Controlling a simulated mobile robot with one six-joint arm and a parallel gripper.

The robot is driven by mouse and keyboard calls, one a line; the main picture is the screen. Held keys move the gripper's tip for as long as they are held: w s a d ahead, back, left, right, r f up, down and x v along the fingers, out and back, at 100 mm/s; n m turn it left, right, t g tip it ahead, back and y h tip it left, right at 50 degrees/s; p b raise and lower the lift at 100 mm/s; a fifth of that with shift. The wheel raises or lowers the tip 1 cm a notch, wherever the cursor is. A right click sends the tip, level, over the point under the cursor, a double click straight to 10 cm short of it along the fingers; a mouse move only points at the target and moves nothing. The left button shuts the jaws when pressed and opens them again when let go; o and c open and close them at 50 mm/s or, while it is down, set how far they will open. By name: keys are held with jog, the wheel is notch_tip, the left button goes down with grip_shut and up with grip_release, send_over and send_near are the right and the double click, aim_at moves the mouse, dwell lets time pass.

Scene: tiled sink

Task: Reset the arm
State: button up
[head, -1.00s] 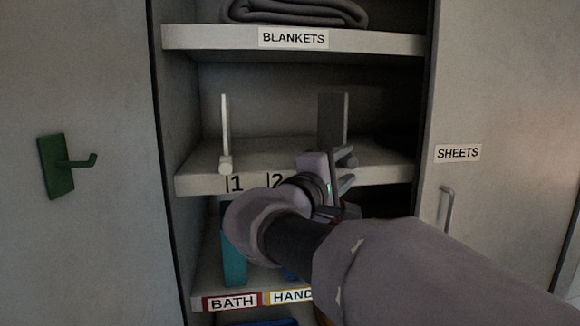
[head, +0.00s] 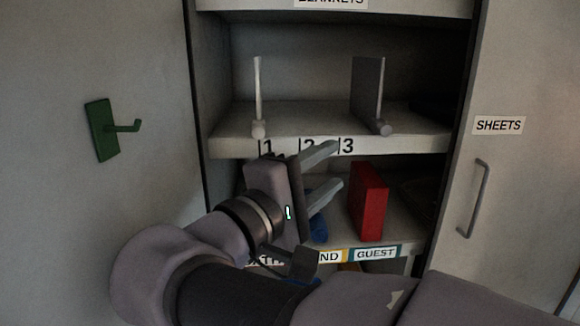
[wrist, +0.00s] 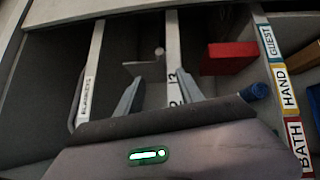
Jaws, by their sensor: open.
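My gripper (head: 330,170) is open and empty in the head view, its two fingers pointing right, in front of the cupboard just below the numbered shelf (head: 230,147). In the wrist view my open gripper (wrist: 160,98) shows its fingers apart with nothing between them. My arm crosses the bottom of the head view and hides part of the lower shelf.
The numbered shelf bears a white divider (head: 257,95) and a grey divider (head: 367,90). A red block (head: 368,200) stands on the shelf below, beside a partly hidden blue thing (head: 319,228). A green hook (head: 102,130) is at left; the SHEETS door (head: 520,180) is at right.

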jog(key=s+d+f+m+g+y+b, duration=0.15)
jog(key=s+d+f+m+g, duration=0.3)
jog(key=f, duration=0.55)
jog(key=s+d+f+m+g+y+b, duration=0.1)
jog(key=s+d+f+g+y, duration=0.3)
jog(key=d+f, duration=0.45)
jog(key=s+a+f+m+g+y+b, duration=0.2)
jog(key=s+a+f+m+y, duration=0.25)
jog(key=s+f, duration=0.55)
jog(key=w+a+f+m+t+y, duration=0.1)
jog(key=a+f+m+t+y, duration=0.1)
jog(key=a+m+y, duration=0.3)
jog(key=shift+a+b, duration=0.25)
jog(key=shift+b, duration=0.2)
